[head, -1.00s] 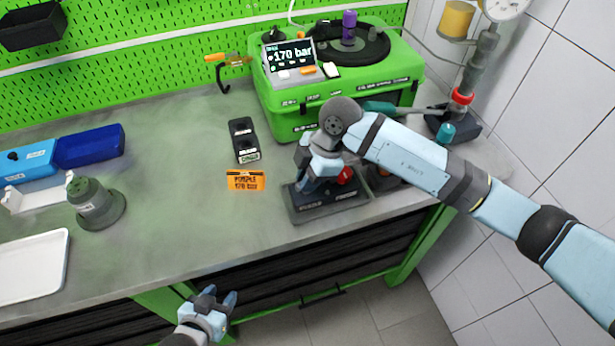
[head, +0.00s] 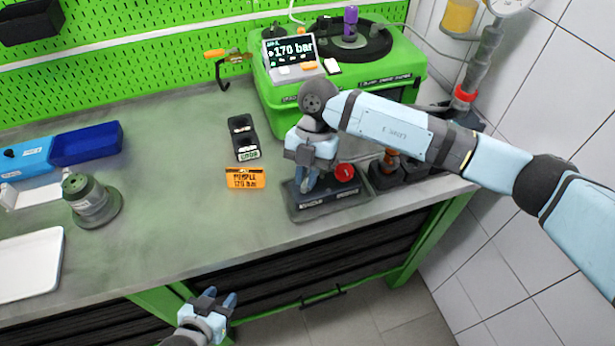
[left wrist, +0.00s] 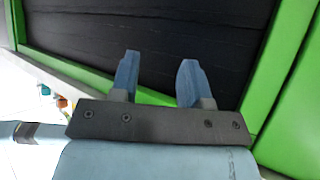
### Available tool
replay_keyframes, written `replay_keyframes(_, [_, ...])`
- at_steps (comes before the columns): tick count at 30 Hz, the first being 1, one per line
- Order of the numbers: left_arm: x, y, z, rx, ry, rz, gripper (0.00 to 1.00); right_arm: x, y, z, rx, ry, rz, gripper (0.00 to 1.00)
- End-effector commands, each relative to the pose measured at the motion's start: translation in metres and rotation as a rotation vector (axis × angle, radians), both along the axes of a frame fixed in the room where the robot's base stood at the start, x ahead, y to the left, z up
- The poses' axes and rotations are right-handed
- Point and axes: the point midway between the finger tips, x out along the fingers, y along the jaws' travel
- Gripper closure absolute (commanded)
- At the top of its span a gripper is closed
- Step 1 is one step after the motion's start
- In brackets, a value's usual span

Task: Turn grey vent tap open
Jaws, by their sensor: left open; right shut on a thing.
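My right gripper (head: 306,182) points down over the left part of a dark base (head: 325,208) near the front edge of the bench. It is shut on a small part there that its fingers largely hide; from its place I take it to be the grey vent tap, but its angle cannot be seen. A red knob (head: 345,172) stands on the same base, just right of the fingers. My left gripper (head: 221,300) is open and empty in front of the bench, below its top. Its two separated fingers also show in the left wrist view (left wrist: 158,82).
A green pump unit (head: 400,80) with a 170 bar display (head: 290,48) stands behind. An orange card (head: 246,178) and a black two-hole block (head: 242,138) lie left of the base. A grey-green round fitting (head: 90,200) and white tray (head: 30,265) are further left.

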Motion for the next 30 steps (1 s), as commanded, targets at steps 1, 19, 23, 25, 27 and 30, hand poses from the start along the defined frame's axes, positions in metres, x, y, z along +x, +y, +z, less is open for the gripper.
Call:
replay_keyframes(1, [0.001, 0.0, -0.004, -0.003, -0.001, 0.002, 0.57, 0.001, 0.001, -0.001, 0.0, -0.004, 0.045, 1.0])
replay_keyframes(19, [0.005, -0.004, -0.028, -0.033, 0.026, 0.019, 0.57, 0.001, 0.002, -0.001, -0.001, -0.004, 0.539, 1.0])
replay_keyframes(23, [0.007, -0.006, -0.031, -0.04, 0.029, 0.023, 0.57, 0.001, 0.002, 0.0, -0.001, -0.004, 0.601, 1.0])
replay_keyframes(25, [0.006, -0.006, -0.033, -0.043, 0.035, 0.026, 0.57, 0.001, 0.002, 0.0, 0.0, -0.004, 0.625, 1.0])
replay_keyframes(27, [0.006, -0.007, -0.034, -0.046, 0.04, 0.027, 0.57, 0.001, 0.002, 0.0, 0.0, -0.004, 0.645, 1.0])
replay_keyframes(30, [0.006, -0.008, -0.036, -0.048, 0.042, 0.029, 0.57, 0.001, 0.002, 0.001, 0.0, -0.004, 0.663, 1.0])
